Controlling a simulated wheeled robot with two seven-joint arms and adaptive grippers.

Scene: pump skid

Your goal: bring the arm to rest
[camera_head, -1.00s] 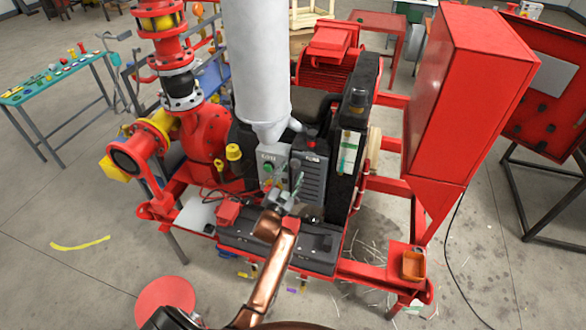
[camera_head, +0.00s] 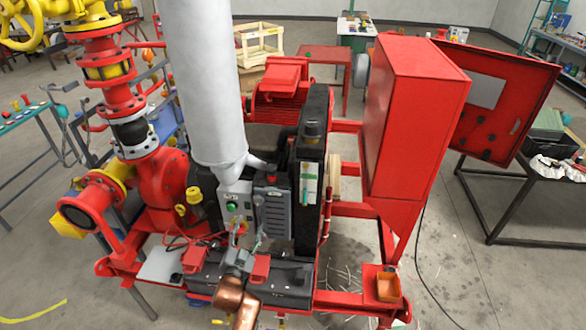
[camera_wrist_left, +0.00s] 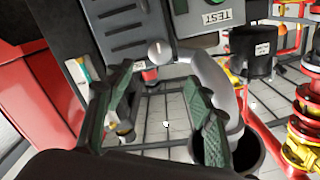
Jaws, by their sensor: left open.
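My left arm comes in from the bottom of the head view, copper-coloured and cut off by the frame edge. A grey panel with a TEST label (camera_wrist_left: 214,20) shows beyond the fingertips. Whether the fingers touch anything is hard to tell. My right gripper is not in view.
Red flanged piping (camera_head: 130,115) stands left and a tall red cabinet (camera_head: 410,115) right. Bare floor lies at front right.

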